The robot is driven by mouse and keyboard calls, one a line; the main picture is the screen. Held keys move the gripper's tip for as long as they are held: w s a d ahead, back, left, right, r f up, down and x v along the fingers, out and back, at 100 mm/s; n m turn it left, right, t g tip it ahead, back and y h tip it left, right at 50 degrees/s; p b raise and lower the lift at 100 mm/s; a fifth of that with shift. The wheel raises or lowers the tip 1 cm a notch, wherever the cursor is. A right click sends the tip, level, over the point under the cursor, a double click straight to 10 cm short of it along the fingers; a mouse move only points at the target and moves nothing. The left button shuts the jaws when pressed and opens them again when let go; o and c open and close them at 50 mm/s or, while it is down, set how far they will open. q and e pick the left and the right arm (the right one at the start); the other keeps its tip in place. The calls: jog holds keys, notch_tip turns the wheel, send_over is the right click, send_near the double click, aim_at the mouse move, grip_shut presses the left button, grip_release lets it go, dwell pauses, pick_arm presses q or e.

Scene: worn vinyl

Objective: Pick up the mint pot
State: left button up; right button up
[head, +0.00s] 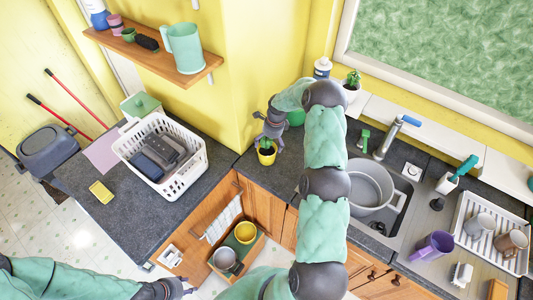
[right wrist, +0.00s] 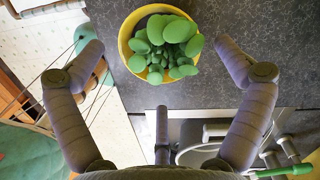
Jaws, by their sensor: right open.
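The mint pot (head: 266,156) is a small yellow pot with a leafy green plant. It stands upright on the dark counter near the yellow wall corner, close to the front edge. My right gripper (head: 271,130) is just behind and above it, open and empty. In the right wrist view the pot's yellow rim (right wrist: 126,54) and round green leaves (right wrist: 165,42) lie beyond and between the spread fingers (right wrist: 160,60), with gaps on both sides. My left gripper (head: 178,288) is low at the bottom left, away from the pot; its finger opening is unclear.
A white basket (head: 190,180) with dark items stands left on the counter, a yellow sponge (head: 101,192) before it. Right are a large pot (head: 371,190) in the sink and a dish rack (head: 480,252). An open drawer (head: 238,252) below holds pots. A shelf (head: 150,50) hangs above.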

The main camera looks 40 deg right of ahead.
aim_at(266, 151)
jog(key=shift+w+a+f+p, duration=0.1)
jog(key=shift+f+p, duration=0.1)
jog(key=shift+f, duration=0.6)
jog(key=shift+w+a+f+p, duration=0.15)
jog(key=shift+f+p, duration=0.1)
jog(key=shift+f, duration=0.6)
jog(key=shift+w+a+f+p, duration=0.1)
jog(key=shift+f+p, duration=0.1)
jog(key=shift+f, duration=0.6)
jog(key=c, duration=1.4)
jog(key=shift+d+r, duration=0.1)
jog(key=shift+c, duration=0.5)
